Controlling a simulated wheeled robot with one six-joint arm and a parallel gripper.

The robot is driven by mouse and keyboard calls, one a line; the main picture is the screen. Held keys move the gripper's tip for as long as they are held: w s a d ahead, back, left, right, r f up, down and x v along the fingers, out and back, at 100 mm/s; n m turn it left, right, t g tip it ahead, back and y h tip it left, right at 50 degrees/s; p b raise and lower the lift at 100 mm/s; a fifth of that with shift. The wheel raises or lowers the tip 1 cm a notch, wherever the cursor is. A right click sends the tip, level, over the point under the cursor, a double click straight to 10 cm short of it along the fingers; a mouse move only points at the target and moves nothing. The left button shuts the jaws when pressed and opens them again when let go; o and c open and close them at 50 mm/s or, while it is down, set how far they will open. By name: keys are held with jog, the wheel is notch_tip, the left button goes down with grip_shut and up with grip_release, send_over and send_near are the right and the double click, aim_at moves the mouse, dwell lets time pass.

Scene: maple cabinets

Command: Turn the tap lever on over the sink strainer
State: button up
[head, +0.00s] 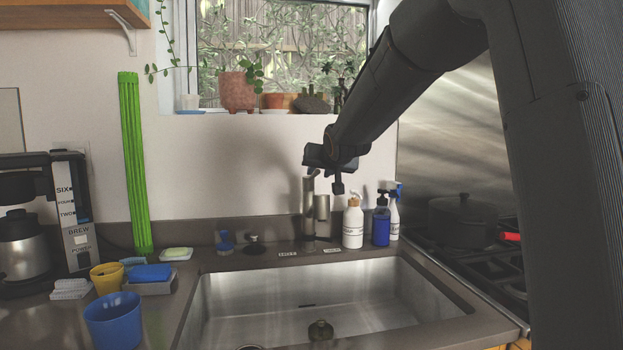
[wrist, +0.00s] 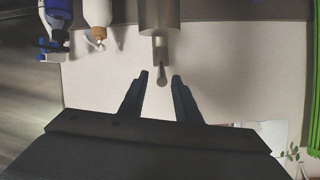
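The metal tap (head: 308,208) stands behind the sink, with a shorter cylinder beside it. In the wrist view the tap body (wrist: 160,14) comes in from the top, and its thin lever (wrist: 162,70) points down the picture. My gripper (wrist: 160,75) is open, with a finger on each side of the lever's end and a gap to both. In the head view my gripper (head: 336,172) is above and beside the tap top, partly covering it.
A soap bottle (head: 352,226), a blue bottle (head: 381,224) and a spray bottle (head: 395,215) stand right of the tap. A stove with a black pot (head: 463,222) is farther right. Potted plants line the windowsill. Cups and sponges crowd the left counter.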

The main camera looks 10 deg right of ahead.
aim_at(313, 176)
jog(key=shift+a+x, duration=0.2)
jog(key=shift+x, duration=3.7)
grip_shut()
